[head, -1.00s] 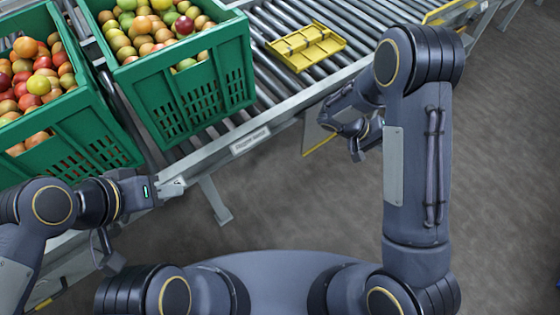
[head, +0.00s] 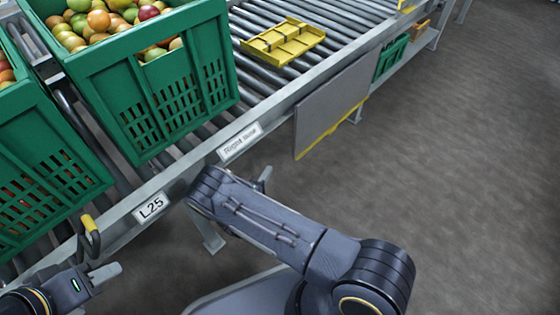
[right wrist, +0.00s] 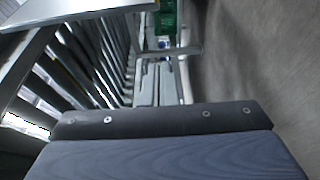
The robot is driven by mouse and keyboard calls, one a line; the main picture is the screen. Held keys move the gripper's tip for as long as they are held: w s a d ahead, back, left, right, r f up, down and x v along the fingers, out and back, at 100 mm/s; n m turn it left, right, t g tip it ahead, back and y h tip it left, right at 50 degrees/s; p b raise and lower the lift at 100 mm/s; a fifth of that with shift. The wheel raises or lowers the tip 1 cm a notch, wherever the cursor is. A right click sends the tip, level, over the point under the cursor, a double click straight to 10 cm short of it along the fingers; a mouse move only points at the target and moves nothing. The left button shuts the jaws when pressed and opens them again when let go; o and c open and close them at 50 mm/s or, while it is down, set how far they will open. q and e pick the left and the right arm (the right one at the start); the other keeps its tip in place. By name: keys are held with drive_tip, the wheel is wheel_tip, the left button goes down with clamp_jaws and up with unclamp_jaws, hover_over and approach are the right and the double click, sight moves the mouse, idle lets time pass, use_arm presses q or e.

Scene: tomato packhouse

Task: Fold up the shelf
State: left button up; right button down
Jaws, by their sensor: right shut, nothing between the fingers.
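The shelf looks to be the grey panel with a yellow lower edge (head: 333,103), hanging down against the conveyor's side in the head view. My right arm reaches across the lower middle of the head view, left of the panel and apart from it. Its gripper (head: 264,178) is mostly hidden behind the arm, with only a pale tip showing; it is shut and empty. My left gripper (head: 103,273) is at the lower left, beside the conveyor, below a yellow-tipped dark lever (head: 88,225). Its finger gap is unclear. I cannot make out the shelf in the right wrist view.
Green crates of tomatoes (head: 150,85) stand on the roller conveyor (head: 262,87). A yellow folded tray (head: 283,42) lies on the rollers. Labels (head: 240,141) and a leg (head: 208,235) are on the conveyor's near side. The floor at right (head: 460,180) is clear.

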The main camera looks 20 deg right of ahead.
drive_tip(key=w+d+b, duration=0.3)
drive_tip(key=d+b, duration=0.1)
drive_tip(key=d, duration=0.5)
drive_tip(key=shift+b, duration=0.3)
drive_tip(key=shift+s+d+r, duration=0.1)
idle(0.4)
